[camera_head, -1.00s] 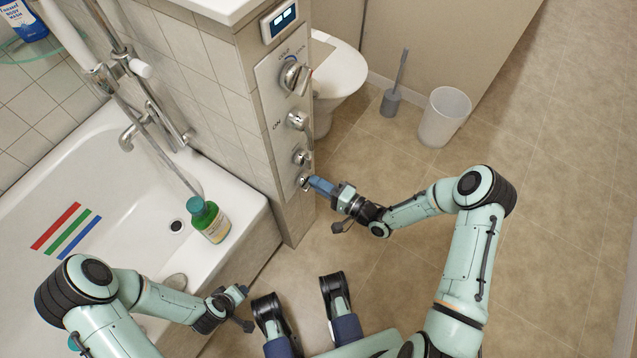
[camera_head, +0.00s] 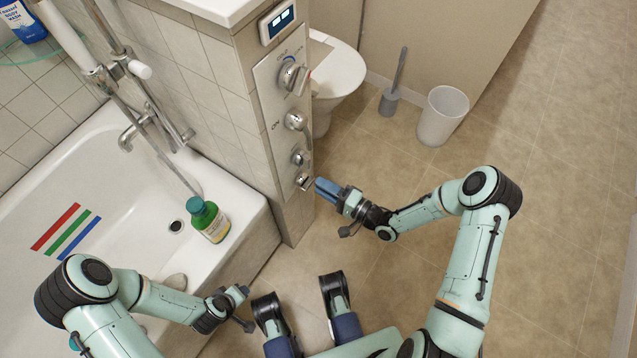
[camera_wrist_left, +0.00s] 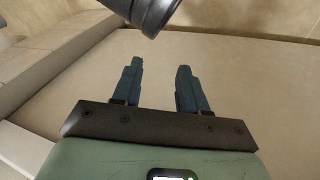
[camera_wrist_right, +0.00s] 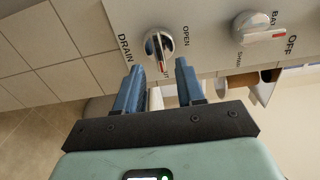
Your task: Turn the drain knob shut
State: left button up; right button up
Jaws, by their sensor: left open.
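The drain knob (camera_head: 303,181) is the lowest on the tiled panel. In the right wrist view the round silver drain knob (camera_wrist_right: 158,44) sits between the labels DRAIN and OPEN. Its bar with a red mark runs roughly up-down in that picture, its lower end toward a partly hidden label below. My right gripper (camera_head: 318,186) faces the knob with a small gap. Its blue fingers (camera_wrist_right: 158,70) are apart and empty, the knob beyond their tips. My left gripper (camera_head: 244,291) is open and empty, low beside the tub; its fingers (camera_wrist_left: 159,66) also show apart in its wrist view.
Other knobs (camera_head: 294,76) and a display (camera_head: 278,20) are above on the panel. The bathtub (camera_head: 130,205) at left has a green bottle (camera_head: 208,221) on its rim. A toilet (camera_head: 338,75), brush (camera_head: 390,98) and white bin (camera_head: 443,116) stand behind. Floor at right is clear.

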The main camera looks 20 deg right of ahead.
pick_arm(q)
jog(key=shift+s+d+r+g+p, duration=0.15)
jog(key=shift+s+d+r+p, duration=0.25)
jog(key=shift+s, duration=0.25)
jog(key=shift+s+d+r+g+p, duration=0.15)
jog(key=shift+s+d+r+p, duration=0.15)
jog(key=shift+s+r, duration=0.25)
pick_arm(e)
jog(key=v, duration=1.1)
